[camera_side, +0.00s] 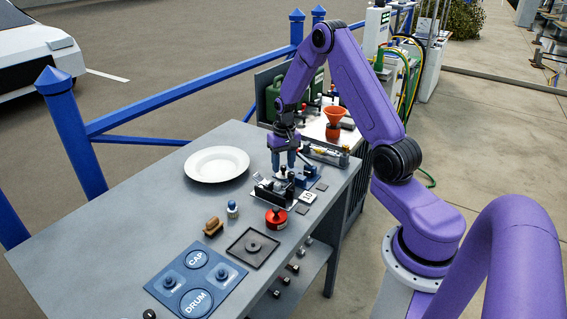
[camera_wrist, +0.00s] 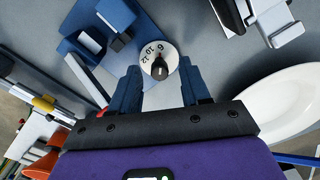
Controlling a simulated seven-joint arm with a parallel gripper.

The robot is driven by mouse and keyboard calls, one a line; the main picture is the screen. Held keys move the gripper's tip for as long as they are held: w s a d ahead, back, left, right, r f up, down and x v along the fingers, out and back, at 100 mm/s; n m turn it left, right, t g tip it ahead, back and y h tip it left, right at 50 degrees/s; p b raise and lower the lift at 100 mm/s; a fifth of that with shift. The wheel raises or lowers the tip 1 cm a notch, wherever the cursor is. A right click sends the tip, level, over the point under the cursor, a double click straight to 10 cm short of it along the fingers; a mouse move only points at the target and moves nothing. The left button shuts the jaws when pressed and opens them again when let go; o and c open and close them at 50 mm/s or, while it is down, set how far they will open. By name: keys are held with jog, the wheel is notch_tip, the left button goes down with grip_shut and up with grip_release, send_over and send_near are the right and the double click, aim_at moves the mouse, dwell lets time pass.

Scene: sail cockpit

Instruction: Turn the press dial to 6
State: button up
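The dial (camera_wrist: 172,53) is a white disc with a dark pointed knob (camera_wrist: 159,68) at its centre. In the wrist view I read 6, 10 and 12 along its upper left rim. The knob's narrow end points up in that view, but its exact setting is unclear. My gripper (camera_wrist: 159,76) has its two blue fingers apart, one on each side of the knob. I cannot tell whether they touch it. In the side view my gripper (camera_side: 284,163) points down over the bench and the dial is hidden. A blue device (camera_wrist: 108,30) stands beside the dial.
A black and metal device (camera_side: 272,190) stands close to my gripper. A white plate (camera_side: 217,164) lies left of it. A red round container (camera_side: 276,218), a dark square tray (camera_side: 254,262) and a blue board (camera_side: 172,292) lie nearer the front. An orange funnel (camera_side: 335,113) stands behind.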

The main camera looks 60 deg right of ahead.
jog(key=shift+r, duration=0.1)
notch_tip(320, 180, up, 17)
jog(key=shift+d, duration=0.15)
dwell(0.4)
jog(key=shift+s+r, duration=0.1)
jog(key=m, duration=0.1)
send_near(285, 166)
jog(key=f, duration=0.8)
jog(key=shift+w+a+f, duration=0.25)
jog(key=shift+w, duration=0.05)
grip_shut()
